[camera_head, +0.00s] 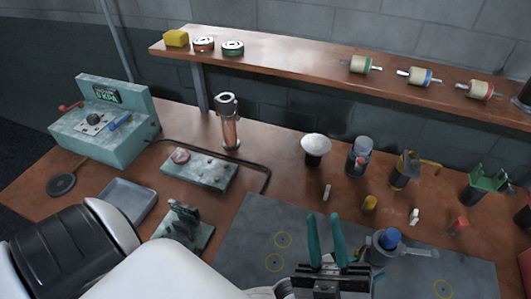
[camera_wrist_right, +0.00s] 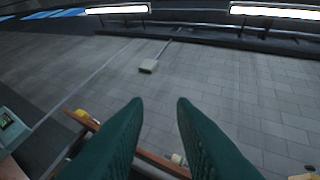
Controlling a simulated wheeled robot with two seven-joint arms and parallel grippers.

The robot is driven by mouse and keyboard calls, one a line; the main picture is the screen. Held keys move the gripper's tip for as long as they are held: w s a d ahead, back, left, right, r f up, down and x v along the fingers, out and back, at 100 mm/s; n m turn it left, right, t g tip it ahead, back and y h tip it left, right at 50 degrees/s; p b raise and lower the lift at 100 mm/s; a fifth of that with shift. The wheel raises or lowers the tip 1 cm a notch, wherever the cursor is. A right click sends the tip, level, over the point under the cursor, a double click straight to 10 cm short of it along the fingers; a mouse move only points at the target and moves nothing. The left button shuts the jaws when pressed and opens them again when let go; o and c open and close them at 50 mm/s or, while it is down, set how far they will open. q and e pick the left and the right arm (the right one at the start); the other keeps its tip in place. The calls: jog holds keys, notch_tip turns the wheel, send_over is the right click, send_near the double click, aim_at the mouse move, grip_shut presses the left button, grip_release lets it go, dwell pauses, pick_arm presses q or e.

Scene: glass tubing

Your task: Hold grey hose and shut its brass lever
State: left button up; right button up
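A dark hose or cable (camera_head: 255,165) runs from the teal gauge box (camera_head: 105,130) behind a teal block (camera_head: 200,168) and bends toward the grey mat. I cannot tell whether this is the grey hose, and I cannot make out a brass lever on it. My right gripper (camera_head: 325,217) is at the front of the mat, green fingers pointing up, apart and empty. In the right wrist view its fingers (camera_wrist_right: 160,102) are spread, facing the wall, with nothing between them. My left gripper is not in view.
A grey-blue tray (camera_head: 147,210) and a dark teal stand (camera_head: 183,228) sit at the left. A blue-topped metal burner (camera_head: 389,246) stands right beside my right gripper. Jars and small stoppers crowd the right. A shelf (camera_head: 300,55) runs along the back. The mat (camera_head: 250,225) has clear room left of centre.

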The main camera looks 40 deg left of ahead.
jog(key=s+a+r+n+g+y, duration=0.1)
jog(key=s+a+r+n+g, duration=0.1)
jog(key=n+g, duration=1)
jog(key=s+a+r+n+g+y, duration=0.2)
jog(key=s+a+r+n+g, duration=0.1)
jog(key=n+g, duration=0.9)
jog(key=s+r+g, duration=0.1)
jog(key=g, duration=0.2)
jog(key=shift+s+a, duration=0.3)
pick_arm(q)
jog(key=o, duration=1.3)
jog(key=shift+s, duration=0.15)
